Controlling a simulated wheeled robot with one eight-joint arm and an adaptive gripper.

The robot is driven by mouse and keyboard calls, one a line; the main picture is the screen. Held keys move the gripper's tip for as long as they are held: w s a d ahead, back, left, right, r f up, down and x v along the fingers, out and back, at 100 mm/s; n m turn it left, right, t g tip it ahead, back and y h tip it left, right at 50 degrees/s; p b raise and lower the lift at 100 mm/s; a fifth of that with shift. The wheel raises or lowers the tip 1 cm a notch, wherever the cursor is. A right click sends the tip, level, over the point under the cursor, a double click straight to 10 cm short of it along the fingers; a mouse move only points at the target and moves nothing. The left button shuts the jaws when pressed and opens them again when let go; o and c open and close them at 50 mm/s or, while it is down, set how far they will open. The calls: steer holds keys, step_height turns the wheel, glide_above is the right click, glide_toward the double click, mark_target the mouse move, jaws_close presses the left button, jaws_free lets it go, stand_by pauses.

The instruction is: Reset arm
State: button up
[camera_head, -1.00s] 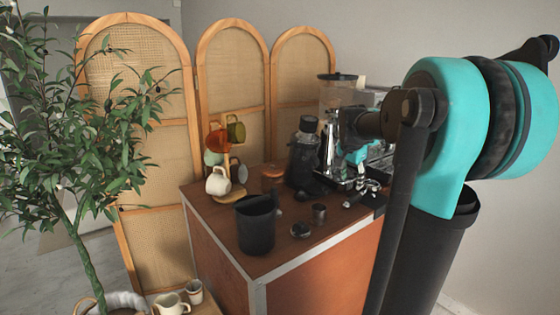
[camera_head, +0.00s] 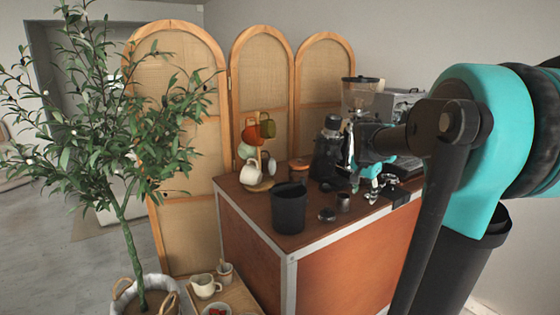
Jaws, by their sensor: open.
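My arm comes in from the right edge in teal and black and reaches over the cart (camera_head: 340,238). My gripper (camera_head: 372,193) hangs over the cart's right part, in front of the espresso machine (camera_head: 402,104), with its teal-tipped fingers pointing down. It is small in the picture and partly overlaps the machine and the things beside it. The fingers look apart, and I see nothing held between them. Whether they touch anything on the cart top cannot be told.
A black bin (camera_head: 289,208), a small metal cup (camera_head: 343,202), a dark grinder (camera_head: 328,155) and a mug tree (camera_head: 262,160) stand on the cart. A potted tree (camera_head: 125,200) is at left, a folding screen (camera_head: 262,90) behind. A low shelf holds a white pitcher (camera_head: 205,287).

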steer(key=s+a+f+n+y, duration=0.1)
steer(key=s+a+f+n, duration=0.3)
steer(key=s+f, duration=0.6)
steer(key=s+a+f+n+y, duration=0.1)
steer(key=s+a+f+n, duration=0.4)
steer(key=s+f, duration=0.5)
steer(key=s+n, duration=0.1)
steer(key=s, duration=0.3)
steer(key=shift+f, duration=0.35)
